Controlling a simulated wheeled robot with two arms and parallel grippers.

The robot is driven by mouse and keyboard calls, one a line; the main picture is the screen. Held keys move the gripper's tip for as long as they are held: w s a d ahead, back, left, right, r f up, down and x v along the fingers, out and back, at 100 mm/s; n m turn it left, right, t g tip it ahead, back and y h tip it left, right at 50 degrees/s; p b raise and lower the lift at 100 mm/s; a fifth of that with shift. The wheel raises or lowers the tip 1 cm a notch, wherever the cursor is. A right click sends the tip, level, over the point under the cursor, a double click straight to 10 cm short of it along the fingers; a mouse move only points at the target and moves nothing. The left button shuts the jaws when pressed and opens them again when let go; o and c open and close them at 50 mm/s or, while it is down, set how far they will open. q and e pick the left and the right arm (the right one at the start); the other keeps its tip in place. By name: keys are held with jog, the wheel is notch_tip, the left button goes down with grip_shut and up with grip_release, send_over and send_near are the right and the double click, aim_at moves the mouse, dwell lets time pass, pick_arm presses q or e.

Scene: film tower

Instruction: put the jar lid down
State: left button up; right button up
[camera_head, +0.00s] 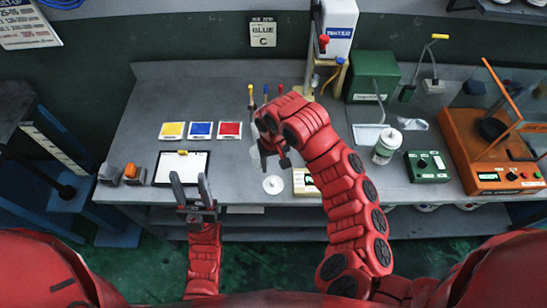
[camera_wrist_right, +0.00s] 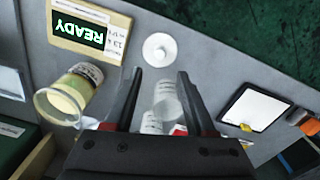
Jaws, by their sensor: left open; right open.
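The jar lid (camera_head: 273,184), a small white disc with a raised centre, lies flat on the grey bench; it also shows in the right wrist view (camera_wrist_right: 159,49). My right gripper (camera_head: 273,162) is open and empty above the bench, with its fingertips (camera_wrist_right: 160,74) just short of the lid in the right wrist view. A clear, white-labelled container (camera_wrist_right: 167,100) shows between its fingers, partly hidden by the gripper. My left gripper (camera_head: 191,188) is open and empty near the bench's front edge, left of the lid.
A box with a READY display (camera_wrist_right: 80,35) stands beside the lid. A cup with cream-coloured contents (camera_wrist_right: 68,98) stands near it. A clipboard (camera_head: 181,168), coloured cards (camera_head: 200,130) and a white bottle (camera_head: 386,146) are on the bench. Bare bench lies left of the lid.

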jog(key=shift+r, duration=0.8)
